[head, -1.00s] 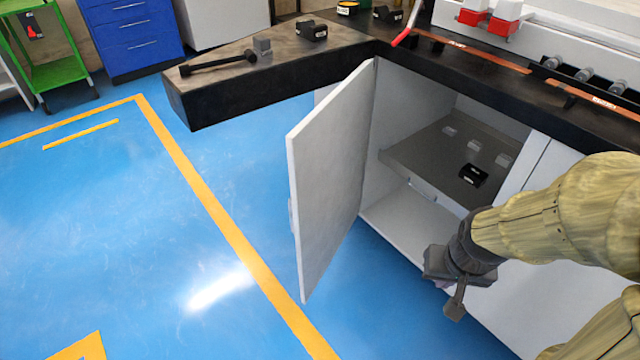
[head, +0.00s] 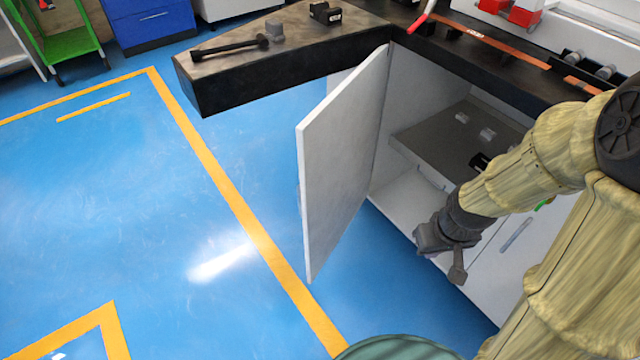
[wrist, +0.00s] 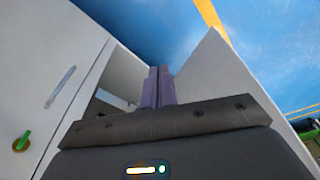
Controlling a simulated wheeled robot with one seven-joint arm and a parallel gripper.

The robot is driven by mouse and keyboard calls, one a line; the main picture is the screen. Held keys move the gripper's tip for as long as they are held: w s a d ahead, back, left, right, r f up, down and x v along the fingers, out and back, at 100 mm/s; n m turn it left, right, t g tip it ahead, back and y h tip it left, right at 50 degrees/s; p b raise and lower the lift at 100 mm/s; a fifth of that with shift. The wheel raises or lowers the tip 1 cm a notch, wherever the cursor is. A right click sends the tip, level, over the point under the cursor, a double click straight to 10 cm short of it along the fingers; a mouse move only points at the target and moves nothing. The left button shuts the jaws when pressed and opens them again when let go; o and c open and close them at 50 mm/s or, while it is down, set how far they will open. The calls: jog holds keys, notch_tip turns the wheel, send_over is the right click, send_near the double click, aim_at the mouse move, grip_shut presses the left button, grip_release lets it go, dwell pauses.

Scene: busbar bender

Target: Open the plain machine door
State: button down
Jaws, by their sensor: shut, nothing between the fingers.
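The plain machine door (head: 343,160) is a light grey panel hinged at the left side of the cabinet. It stands wide open, swung out over the blue floor, and a small handle shows on its outer face. In the wrist view the door (wrist: 225,80) rises to the right of the fingers. My gripper (head: 458,270) is in front of the open cabinet, to the right of the door and apart from it in the head view. In the wrist view its purple fingers (wrist: 158,88) are together with nothing between them.
The open cabinet holds a grey pull-out shelf (head: 440,140) with small blocks. A second door with a bar handle (head: 516,235) is closed at the right; a green key (wrist: 21,141) shows on it. The black worktop (head: 480,60) runs above. Blue floor lies free at the left.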

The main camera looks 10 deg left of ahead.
jog(key=w+a+r+n+y+p, duration=0.2)
jog(key=w+a+n+y+p, duration=0.1)
jog(key=a, duration=0.5)
jog(key=w+a+r+n+y+p, duration=0.3)
jog(key=w+a+n+y+p, duration=0.1)
jog(key=a+n+p, duration=0.3)
jog(key=shift+w+a+t+y+p, duration=0.15)
jog(key=shift+a+t+y+p, duration=0.3)
jog(key=shift+y+p, duration=0.35)
send_near(309, 194)
jog(key=x, duration=0.2)
jog(key=b+x, duration=0.1)
jog(key=x, duration=0.2)
jog(key=shift+f, duration=0.45)
jog(key=shift+w+a, duration=0.15)
jog(key=shift+a, duration=0.15)
